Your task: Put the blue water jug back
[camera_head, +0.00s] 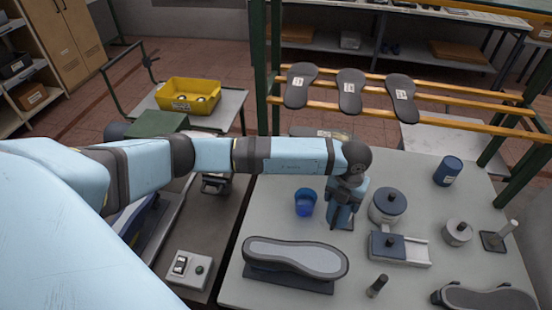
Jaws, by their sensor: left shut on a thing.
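The blue water jug (305,203), a translucent blue vessel open at the top, is upright at the table's left part, behind the shoe last. My left arm reaches across from the left, and my left gripper (335,222) points down just right of the jug. It is shut on the jug's right side; the grip itself is small and partly hidden by the gripper. I cannot tell whether the jug touches the table. A dark flat patch (347,226) shows partly behind the gripper. My right gripper is not in view.
A grey-soled shoe last (295,257) lies on a dark base at the table's front left. Round lidded pots (388,205), a dark blue can (448,170) and a small dark cylinder (377,286) stand to the right.

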